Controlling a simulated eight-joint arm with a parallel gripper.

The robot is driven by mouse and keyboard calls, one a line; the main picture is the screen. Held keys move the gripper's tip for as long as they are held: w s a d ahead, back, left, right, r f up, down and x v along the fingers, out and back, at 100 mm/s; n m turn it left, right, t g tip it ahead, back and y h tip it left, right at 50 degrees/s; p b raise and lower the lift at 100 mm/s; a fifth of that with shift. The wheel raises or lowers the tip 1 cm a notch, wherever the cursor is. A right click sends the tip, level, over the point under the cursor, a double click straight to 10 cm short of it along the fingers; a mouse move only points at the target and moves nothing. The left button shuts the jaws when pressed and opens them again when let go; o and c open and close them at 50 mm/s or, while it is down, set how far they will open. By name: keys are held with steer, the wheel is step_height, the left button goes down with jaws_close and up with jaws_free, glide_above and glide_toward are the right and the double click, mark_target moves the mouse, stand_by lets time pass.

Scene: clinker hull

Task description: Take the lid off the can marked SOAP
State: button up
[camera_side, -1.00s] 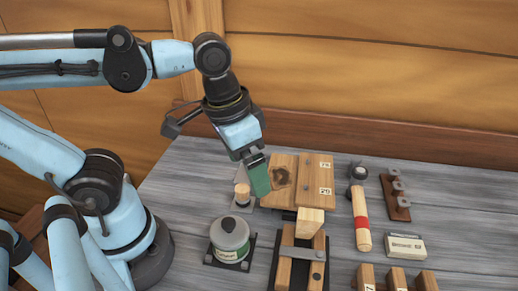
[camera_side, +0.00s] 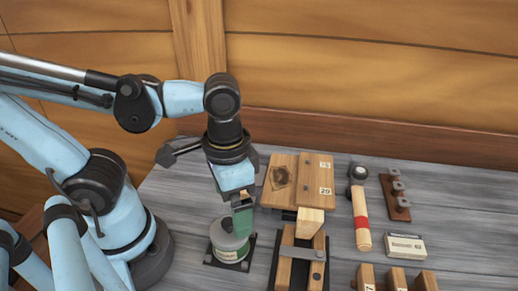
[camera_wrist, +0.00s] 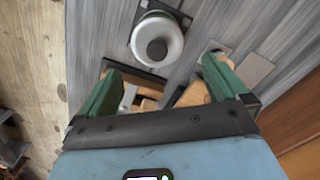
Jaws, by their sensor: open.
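A white can (camera_side: 229,254) with a green band and a grey lid (camera_side: 221,241) stands on a dark square base at the left of the bench. Its label is too small to read. In the wrist view the round lid (camera_wrist: 157,45) with its dark knob shows at the top middle, ahead of my fingers. My gripper (camera_side: 241,218) has green fingers and is open and empty. In the side view it is close above the can and partly hides the lid and knob. I cannot tell whether it touches. In the wrist view my gripper's fingers (camera_wrist: 160,72) are spread wide.
A wooden board (camera_side: 300,180) with numbers stands behind the can. A wooden clamp-like fixture (camera_side: 300,255) is close on the right. Farther right are a mallet-like tool (camera_side: 361,215), a dark peg rack (camera_side: 396,197), a small labelled box (camera_side: 405,246) and several wooden blocks (camera_side: 396,279).

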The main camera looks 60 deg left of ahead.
mark_target(231, 221)
steer(key=shift+s+f, duration=0.15)
steer(key=shift+f, duration=1.15)
steer(key=shift+s+f, duration=0.1)
steer(key=shift+f, duration=1.15)
steer(key=shift+c, duration=0.2)
steer(key=c, duration=1)
